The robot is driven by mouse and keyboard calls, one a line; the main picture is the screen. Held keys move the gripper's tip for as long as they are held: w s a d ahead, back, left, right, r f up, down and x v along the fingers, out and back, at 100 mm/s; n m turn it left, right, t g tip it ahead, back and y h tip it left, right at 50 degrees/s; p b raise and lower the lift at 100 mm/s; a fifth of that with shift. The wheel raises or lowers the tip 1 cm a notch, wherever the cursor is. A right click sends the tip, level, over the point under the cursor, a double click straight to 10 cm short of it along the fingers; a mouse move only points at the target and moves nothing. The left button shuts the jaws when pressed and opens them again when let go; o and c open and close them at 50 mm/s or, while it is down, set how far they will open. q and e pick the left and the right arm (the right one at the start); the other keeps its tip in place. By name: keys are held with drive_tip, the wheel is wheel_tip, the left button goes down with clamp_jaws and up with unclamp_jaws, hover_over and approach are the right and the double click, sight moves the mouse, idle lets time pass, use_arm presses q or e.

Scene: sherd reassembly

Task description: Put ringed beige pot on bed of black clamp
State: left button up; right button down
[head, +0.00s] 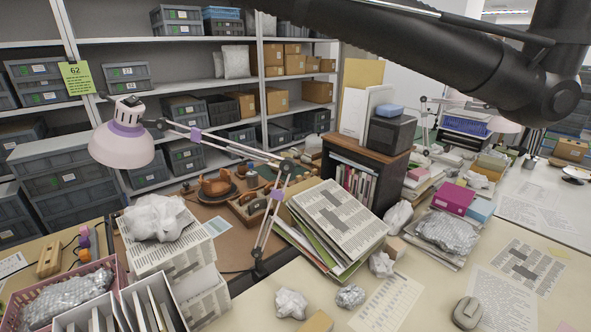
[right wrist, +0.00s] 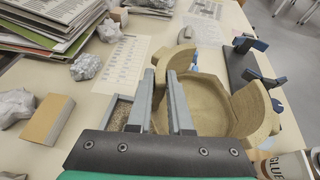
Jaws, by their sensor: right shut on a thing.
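A beige pot (right wrist: 208,105) fills the middle of the right wrist view. It has a wide, flat inner floor and raised curved wall pieces at its far left and right. My right gripper (right wrist: 161,72) is shut on the pot's left wall; its fingers hide part of that wall. Whether the pot is lifted off the table I cannot tell. A black clamp (right wrist: 240,68) with blue-grey jaws stands beyond the pot to the right, partly hidden by the pot's right wall. Neither pot nor clamp shows in the head view. My left gripper is out of view.
A tan block (right wrist: 47,119) and crumpled foil (right wrist: 86,66) lie left of the gripper. A glue tub (right wrist: 286,166) stands close at lower right. Papers lean in a stack (head: 335,225) on the table. A lamp (head: 122,145) reaches over the left side.

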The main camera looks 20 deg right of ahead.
drive_tip(key=s+a+n+t+y, duration=0.1)
drive_tip(key=a+n+t+y, duration=0.6)
drive_tip(key=a, duration=0.3)
drive_tip(key=s+r+m+g+h+p, duration=0.2)
drive_tip(key=r+m+g+h+p, duration=0.1)
drive_tip(key=r+p, duration=1.2)
drive_tip(key=s+r+m+g+h+p, duration=0.2)
drive_tip(key=r+p, duration=1.4)
drive_tip(key=p, duration=0.8)
drive_tip(key=shift+s+m+g+h, duration=0.4)
drive_tip(key=shift+s+h, duration=0.15)
drive_tip(key=shift+h, duration=0.15)
drive_tip(key=shift+d, duration=0.1)
drive_tip(key=shift+d+f, duration=0.1)
